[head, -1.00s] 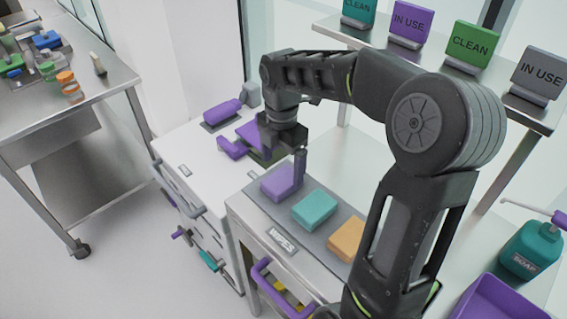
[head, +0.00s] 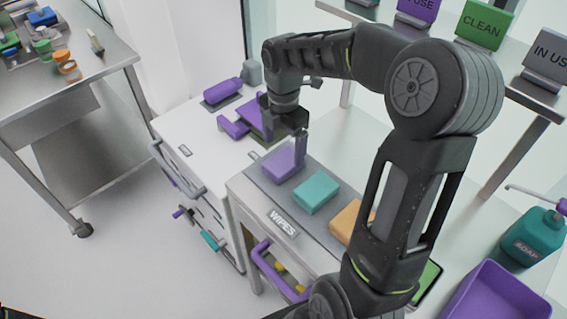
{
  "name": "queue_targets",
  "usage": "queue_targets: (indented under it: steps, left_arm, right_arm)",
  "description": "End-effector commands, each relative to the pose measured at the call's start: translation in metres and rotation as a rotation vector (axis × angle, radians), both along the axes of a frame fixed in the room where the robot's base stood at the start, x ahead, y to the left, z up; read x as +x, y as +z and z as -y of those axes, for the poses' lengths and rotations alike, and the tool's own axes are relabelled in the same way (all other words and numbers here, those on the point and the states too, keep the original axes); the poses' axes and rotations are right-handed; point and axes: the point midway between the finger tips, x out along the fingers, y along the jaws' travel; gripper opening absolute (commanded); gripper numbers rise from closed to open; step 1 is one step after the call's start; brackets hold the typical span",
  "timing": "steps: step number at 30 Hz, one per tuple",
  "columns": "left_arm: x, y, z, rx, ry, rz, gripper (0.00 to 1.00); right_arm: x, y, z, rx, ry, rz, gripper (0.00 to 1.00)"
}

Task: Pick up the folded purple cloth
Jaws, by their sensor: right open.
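The folded purple cloth (head: 281,168) lies at the far left end of a grey tray (head: 321,223), beside a folded teal cloth (head: 316,192) and an orange one (head: 347,218). My right gripper (head: 283,143) comes down from above over the purple cloth, with its jaws open. I cannot tell whether the finger touches the cloth. My right forearm covers part of the orange cloth. My left gripper is not in view.
The tray tops a cabinet labelled WIPES (head: 283,222) with a purple handle (head: 277,275). Purple items lie on the white cabinet (head: 178,129) behind. Signs stand on a shelf (head: 515,101). A soap bottle (head: 533,237) and a purple bin (head: 497,303) are at right.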

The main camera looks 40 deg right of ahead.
Motion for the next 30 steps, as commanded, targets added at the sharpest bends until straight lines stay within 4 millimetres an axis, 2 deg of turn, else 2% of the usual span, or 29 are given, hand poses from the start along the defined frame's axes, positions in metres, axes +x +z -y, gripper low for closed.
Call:
queue_targets:
  steps: [7,15,18,30]
  left_arm:
    - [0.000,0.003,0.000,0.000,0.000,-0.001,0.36]
    - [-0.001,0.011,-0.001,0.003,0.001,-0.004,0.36]
    - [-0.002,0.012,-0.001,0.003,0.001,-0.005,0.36]
    - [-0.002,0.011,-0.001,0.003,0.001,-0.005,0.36]
  right_arm:
    - [0.000,-0.006,0.000,0.001,0.000,-0.003,0.87]
    - [0.000,-0.044,0.000,0.001,0.001,-0.004,0.87]
    - [0.000,-0.051,0.000,0.000,0.000,-0.001,0.87]
    - [0.000,-0.052,0.000,-0.001,0.000,0.000,0.87]
